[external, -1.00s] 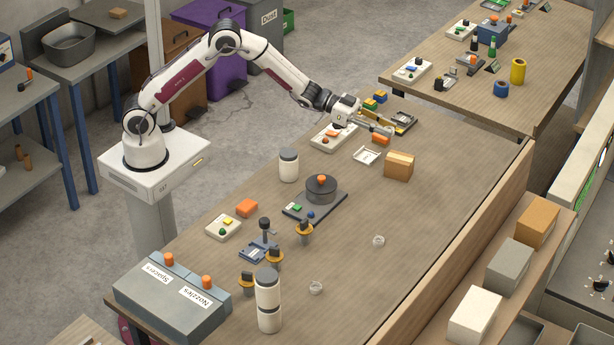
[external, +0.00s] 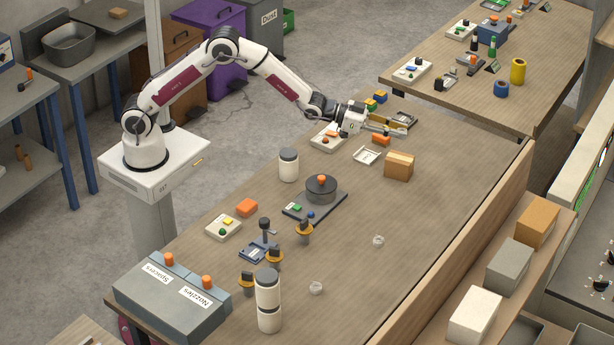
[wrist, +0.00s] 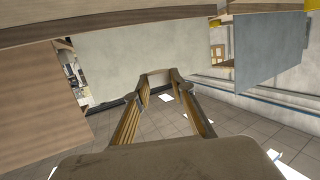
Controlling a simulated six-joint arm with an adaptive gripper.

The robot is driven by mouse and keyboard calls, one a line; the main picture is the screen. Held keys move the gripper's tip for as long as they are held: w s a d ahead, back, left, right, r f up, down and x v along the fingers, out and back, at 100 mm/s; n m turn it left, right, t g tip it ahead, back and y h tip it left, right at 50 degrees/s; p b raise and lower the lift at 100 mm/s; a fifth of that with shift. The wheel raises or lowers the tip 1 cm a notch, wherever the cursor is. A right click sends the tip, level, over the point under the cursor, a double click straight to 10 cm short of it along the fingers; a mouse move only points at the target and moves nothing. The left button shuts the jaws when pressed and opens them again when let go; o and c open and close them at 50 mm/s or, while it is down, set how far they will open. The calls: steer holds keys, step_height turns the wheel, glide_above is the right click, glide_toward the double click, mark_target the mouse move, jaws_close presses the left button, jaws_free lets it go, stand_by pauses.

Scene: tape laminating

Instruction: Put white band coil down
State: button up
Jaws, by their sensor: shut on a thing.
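The height of the fingertips over the table is hard to tell.
A cardboard box (external: 398,166) and a small white tray (external: 367,156) stand in front of my gripper. Two small pale rings (external: 378,241) (external: 316,287) lie nearer on the table. The table's right part is mostly clear.

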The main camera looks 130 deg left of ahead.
steer(key=a, duration=0.1)
steer(key=s+a+n+y, duration=0.1)
steer(key=a+f+g, duration=0.1)
steer(key=shift+s+a+n+y, duration=0.15)
steer(key=shift+s+n+y, duration=0.15)
steer(key=shift+n+y, duration=0.1)
steer(key=shift+f, duration=0.1)
glide_above(395, 158)
steer(key=shift+a+f, duration=0.2)
steer(key=shift+f, duration=2.85)
steer(key=shift+f, duration=0.1)
steer(key=shift+f, duration=1.75)
steer(key=shift+f, duration=0.2)
